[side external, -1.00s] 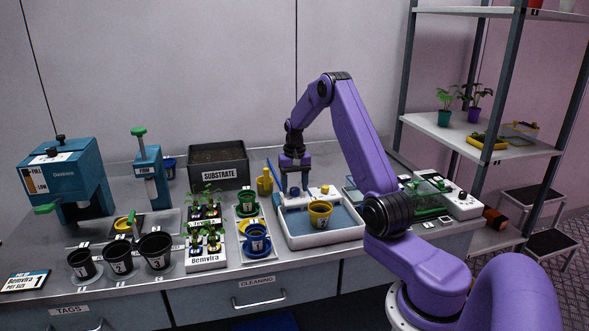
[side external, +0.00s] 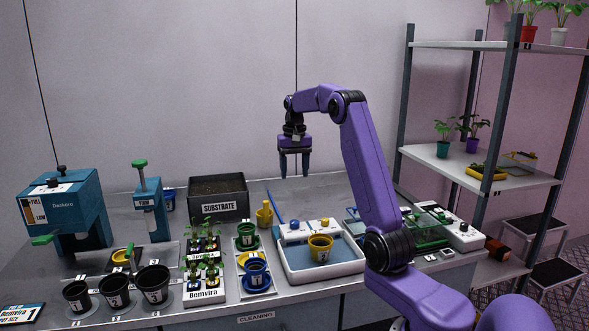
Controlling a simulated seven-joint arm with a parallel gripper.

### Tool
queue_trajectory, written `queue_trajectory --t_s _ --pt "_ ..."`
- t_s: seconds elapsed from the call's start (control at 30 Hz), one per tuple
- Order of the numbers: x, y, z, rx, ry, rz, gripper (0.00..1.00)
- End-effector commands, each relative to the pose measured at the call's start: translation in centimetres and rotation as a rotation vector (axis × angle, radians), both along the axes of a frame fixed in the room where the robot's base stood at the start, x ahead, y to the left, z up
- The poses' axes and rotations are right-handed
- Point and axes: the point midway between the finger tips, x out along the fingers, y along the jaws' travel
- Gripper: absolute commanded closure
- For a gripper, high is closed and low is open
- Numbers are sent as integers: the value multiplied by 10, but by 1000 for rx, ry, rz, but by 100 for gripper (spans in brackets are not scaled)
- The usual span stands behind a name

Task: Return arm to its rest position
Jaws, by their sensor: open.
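My gripper (side external: 295,172) hangs over the back of the bench, pointing down, with its two fingers apart and nothing between them. It is above and behind the white tray (side external: 290,278) with the blue inside. A yellow pot (side external: 320,247) stands in that tray, apart from my gripper. My purple arm (side external: 365,165) rises on the right and bends over to the left at the top.
A substrate bin (side external: 219,209), blue dispenser (side external: 75,220) and fork-shaped blue press (side external: 149,200) stand left. Black pots (side external: 115,291), seedlings (side external: 203,240) and stacked blue pots (side external: 255,271) fill the front. A shelf rack (side external: 480,160) stands right. Air around my gripper is clear.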

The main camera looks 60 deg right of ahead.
Motion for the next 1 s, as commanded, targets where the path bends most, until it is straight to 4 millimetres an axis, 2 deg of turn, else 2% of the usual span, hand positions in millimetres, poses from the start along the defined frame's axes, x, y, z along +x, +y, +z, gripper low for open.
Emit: queue_trajectory --t_s 0.53,0.63,0.77,1.0 --pt "0 0 3 1 1 1 40" --pt "3 8 4 0 0 22 40" --pt "12 41 5 -1 -2 111 40" --pt "17 137 6 -3 -6 379 40"
